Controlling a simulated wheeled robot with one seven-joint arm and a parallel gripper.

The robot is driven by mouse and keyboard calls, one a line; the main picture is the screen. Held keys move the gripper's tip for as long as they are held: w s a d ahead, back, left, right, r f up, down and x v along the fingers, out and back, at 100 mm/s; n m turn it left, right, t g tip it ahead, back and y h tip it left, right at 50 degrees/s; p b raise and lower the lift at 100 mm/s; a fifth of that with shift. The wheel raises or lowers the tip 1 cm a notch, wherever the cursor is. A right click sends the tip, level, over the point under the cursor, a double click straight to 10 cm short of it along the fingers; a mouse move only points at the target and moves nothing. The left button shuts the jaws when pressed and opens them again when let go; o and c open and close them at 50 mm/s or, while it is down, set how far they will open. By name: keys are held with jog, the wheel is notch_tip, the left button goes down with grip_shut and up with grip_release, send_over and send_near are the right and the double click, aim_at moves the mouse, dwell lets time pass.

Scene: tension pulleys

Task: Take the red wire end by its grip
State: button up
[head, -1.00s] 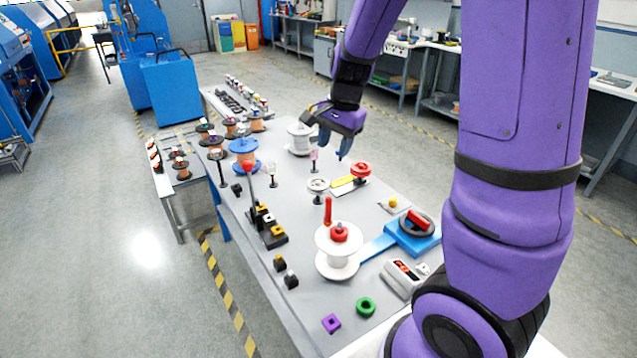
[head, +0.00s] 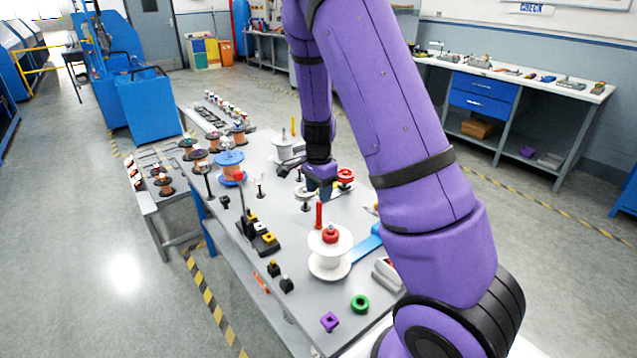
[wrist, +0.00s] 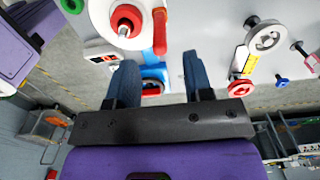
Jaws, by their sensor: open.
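A red upright stick-like grip (head: 319,214) stands just behind a white spool (head: 330,262) with a red hub. In the wrist view the red grip (wrist: 159,31) lies beside the white spool (wrist: 108,14), beyond and between the fingertips. I take it for the red wire end's grip; the wire itself is not clear. My gripper (head: 322,191) is over the table behind the grip, apart from it. In the wrist view my gripper (wrist: 160,60) is open with nothing between its blue fingers.
A white pulley (head: 305,197) and a red pulley (head: 345,176) stand close to my gripper. A blue-based spool (head: 229,166) and a black block with yellow parts (head: 263,238) are to the left.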

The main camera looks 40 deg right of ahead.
send_over(319, 229)
jog(key=shift+w+d+f, duration=0.1)
jog(key=shift+w+f, duration=0.05)
jog(key=shift+f, duration=0.8)
jog(key=shift+w+d+f, duration=0.1)
jog(key=shift+w+f, duration=0.05)
jog(key=shift+f, duration=0.85)
jog(key=shift+w+d+f, duration=0.1)
jog(key=shift+w+f, duration=0.05)
jog(key=shift+f, duration=0.8)
grip_shut()
